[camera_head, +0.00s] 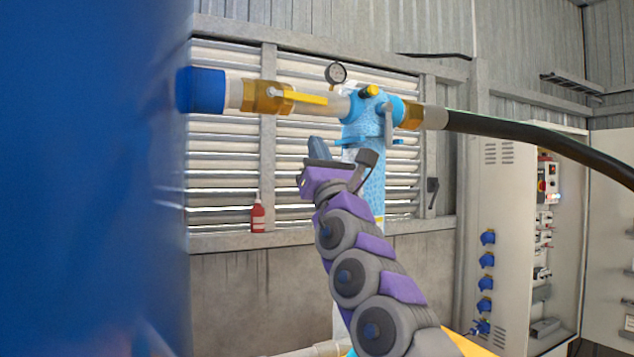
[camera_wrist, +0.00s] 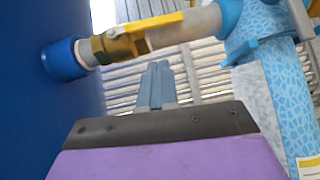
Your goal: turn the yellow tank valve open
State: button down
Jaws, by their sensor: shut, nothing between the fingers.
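The yellow valve handle (camera_head: 306,97) lies along the pipe, on a brass valve body (camera_head: 262,96) between the blue tank (camera_head: 90,180) and a light blue fitting (camera_head: 366,118). In the wrist view the yellow handle (camera_wrist: 152,22) and brass body (camera_wrist: 118,44) are at the upper middle. My gripper (camera_head: 318,148) is below and slightly right of the handle, apart from it. Its fingers (camera_wrist: 157,82) are together, pointing up towards the pipe, with nothing between them.
A pressure gauge (camera_head: 336,74) stands above the pipe. A black hose (camera_head: 540,140) runs right from the fitting. A red bottle (camera_head: 258,216) stands on the ledge by the louvred window. An open electrical cabinet (camera_head: 510,240) is at the right. A light blue post (camera_wrist: 290,100) is right of my gripper.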

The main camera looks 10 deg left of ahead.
aim_at(298, 96)
jog(key=shift+s+d+f+b, duration=1.05)
jog(key=shift+d+f+b, duration=0.65)
jog(key=shift+b, duration=1.2)
jog(key=s+r+p+x, duration=0.1)
jog(key=s+p+x, duration=0.1)
jog(key=p+x, duration=1.1)
jog(key=shift+a+r+n+y+p, duration=0.15)
jog(key=shift+a+n+y+p, duration=0.2)
jog(key=shift+p, duration=1.2)
